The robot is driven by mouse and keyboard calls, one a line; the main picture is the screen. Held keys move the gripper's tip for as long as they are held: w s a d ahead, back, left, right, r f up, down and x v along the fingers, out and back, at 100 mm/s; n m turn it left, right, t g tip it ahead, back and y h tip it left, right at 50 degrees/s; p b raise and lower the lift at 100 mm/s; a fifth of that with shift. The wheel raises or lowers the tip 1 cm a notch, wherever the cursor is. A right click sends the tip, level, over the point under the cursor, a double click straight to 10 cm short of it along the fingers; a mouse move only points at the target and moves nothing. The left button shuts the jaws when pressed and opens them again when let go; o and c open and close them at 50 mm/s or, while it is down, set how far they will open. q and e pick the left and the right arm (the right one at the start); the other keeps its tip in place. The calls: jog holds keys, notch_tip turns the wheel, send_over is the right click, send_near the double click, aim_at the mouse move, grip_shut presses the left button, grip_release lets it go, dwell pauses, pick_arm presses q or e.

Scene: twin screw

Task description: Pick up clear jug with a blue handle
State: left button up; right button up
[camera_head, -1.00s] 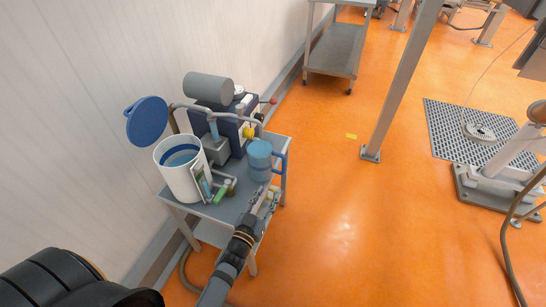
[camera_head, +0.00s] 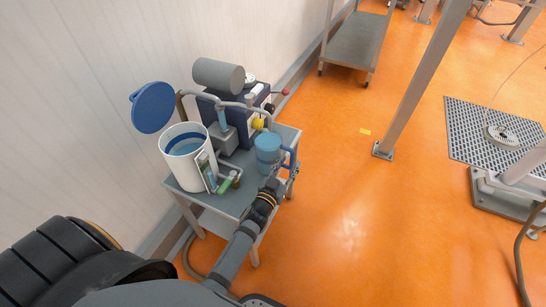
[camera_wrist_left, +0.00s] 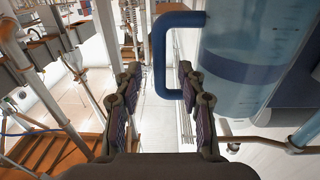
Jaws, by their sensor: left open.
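The clear jug (camera_head: 267,158) with bluish contents stands on the small grey cart, its blue handle (camera_head: 291,157) on the right side. In the left wrist view the jug (camera_wrist_left: 255,60) fills the right side and its handle (camera_wrist_left: 160,60) is near the middle. My left gripper (camera_head: 284,174) is at the handle side of the jug. In the left wrist view its fingers (camera_wrist_left: 155,85) are spread, with the handle's lower part between or just beyond the tips. I cannot tell whether they touch it. My right gripper is out of view.
The cart (camera_head: 237,201) also carries a white bucket (camera_head: 180,172) with a raised blue lid (camera_head: 153,107) and a pump unit with a grey motor (camera_head: 218,76). A wall is behind. Orange floor (camera_head: 345,200) is open to the right, with a slanted post (camera_head: 420,80).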

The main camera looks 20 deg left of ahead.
aim_at(291, 161)
pick_arm(q)
jog(key=w, duration=0.3)
jog(key=shift+w+d+f, duration=0.15)
jog(key=shift+w+f, duration=0.05)
jog(key=shift+r, duration=0.1)
grip_shut()
jog(key=shift+r, duration=0.15)
dwell(0.4)
